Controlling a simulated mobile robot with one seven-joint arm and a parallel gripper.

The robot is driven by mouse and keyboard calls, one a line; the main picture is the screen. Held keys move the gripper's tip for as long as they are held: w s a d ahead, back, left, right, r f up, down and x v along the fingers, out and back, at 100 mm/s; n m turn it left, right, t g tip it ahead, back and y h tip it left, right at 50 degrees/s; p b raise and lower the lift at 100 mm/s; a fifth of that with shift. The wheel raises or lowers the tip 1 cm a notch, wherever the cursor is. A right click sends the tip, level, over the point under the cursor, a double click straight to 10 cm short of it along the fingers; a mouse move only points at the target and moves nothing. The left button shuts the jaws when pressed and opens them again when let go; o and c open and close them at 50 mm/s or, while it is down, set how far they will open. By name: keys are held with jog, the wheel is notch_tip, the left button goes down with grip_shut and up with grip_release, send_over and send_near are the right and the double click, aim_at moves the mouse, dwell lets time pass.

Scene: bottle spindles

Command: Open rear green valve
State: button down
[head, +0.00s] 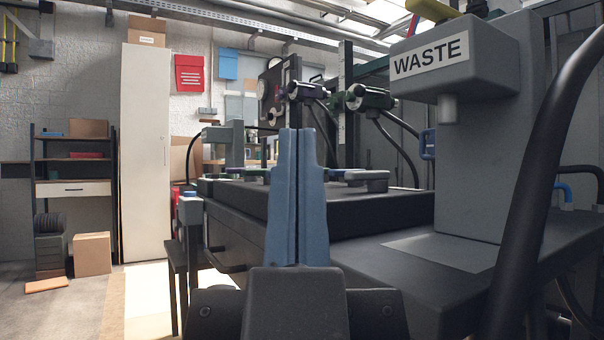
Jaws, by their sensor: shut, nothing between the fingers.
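My gripper (297,135) points up in the middle of the head view. Its two long blue fingers lie side by side and are shut, with nothing between them. Behind the fingers is a dark machine top with small parts along its far edge. One small green part (252,174) shows just left of the fingers. I cannot tell whether it is the rear green valve. The fingers hide part of the machine top, and no gap or contact between gripper and valve can be made out.
A grey waste unit (487,130) marked "WASTE" stands close on the right, with a yellow handle (432,10) on top. A thick black hose (545,180) crosses the right side. A tall white cabinet (145,150) and a cardboard box (92,254) stand at the left, with open floor nearby.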

notch_tip(320, 180, up, 27)
jog(key=p, duration=2.5)
jog(key=shift+p, duration=0.35)
jog(key=shift+f, duration=0.1)
jog(key=shift+w, duration=0.15)
